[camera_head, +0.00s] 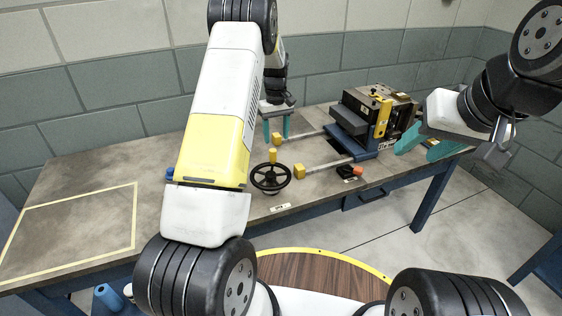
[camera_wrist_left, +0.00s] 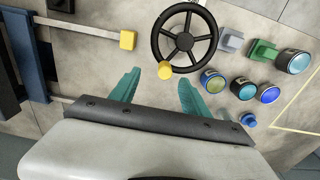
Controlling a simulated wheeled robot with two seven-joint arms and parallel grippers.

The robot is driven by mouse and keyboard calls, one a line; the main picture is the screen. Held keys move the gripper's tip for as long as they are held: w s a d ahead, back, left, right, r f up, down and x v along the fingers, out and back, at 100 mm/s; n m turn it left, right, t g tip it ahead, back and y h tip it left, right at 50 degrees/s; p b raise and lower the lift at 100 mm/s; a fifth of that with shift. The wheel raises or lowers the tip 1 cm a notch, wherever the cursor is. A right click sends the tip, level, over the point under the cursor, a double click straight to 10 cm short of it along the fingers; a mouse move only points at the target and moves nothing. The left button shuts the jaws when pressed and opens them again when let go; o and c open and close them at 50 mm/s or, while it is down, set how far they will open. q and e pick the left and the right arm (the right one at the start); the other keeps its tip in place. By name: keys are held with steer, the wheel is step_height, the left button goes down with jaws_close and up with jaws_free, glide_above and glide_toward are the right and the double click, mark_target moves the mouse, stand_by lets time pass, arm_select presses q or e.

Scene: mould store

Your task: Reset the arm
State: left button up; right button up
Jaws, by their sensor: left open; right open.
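My left arm crosses the middle of the head view, and its gripper (camera_head: 276,122) hangs over the bench behind the handwheel. Its teal fingers are open and empty in the left wrist view (camera_wrist_left: 158,90). The black handwheel (camera_head: 270,178) with a yellow knob lies just ahead of the fingertips and also shows in the left wrist view (camera_wrist_left: 185,42). It appears apart from the fingers. My right gripper (camera_head: 421,146) is at the right in the head view, its teal fingers open beside the mould. I see nothing between them.
A dark mould (camera_head: 375,113) with a yellow strap sits on a blue carriage on two rails with yellow end blocks (camera_head: 300,172). Several round knobs (camera_wrist_left: 268,93) stand beside the wheel. A yellow-taped area (camera_head: 70,235) at the bench's left is empty.

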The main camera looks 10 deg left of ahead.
arm_select(q)
steer(key=s+d+r+m+t+h, duration=0.1)
steer(key=s+r+m+t, duration=0.1)
steer(key=s+r, duration=0.7)
steer(key=s+d+r+m+t+h, duration=0.1)
steer(key=s+r, duration=0.5)
steer(key=r, duration=0.6)
steer(key=s+d+r+m+t, duration=0.1)
steer(key=s+m, duration=0.1)
steer(key=s, duration=0.9)
steer(key=s+d+r+m+t, duration=0.2)
steer(key=s, duration=0.8)
steer(key=shift+s+d, duration=0.15)
steer(key=shift+s, duration=0.2)
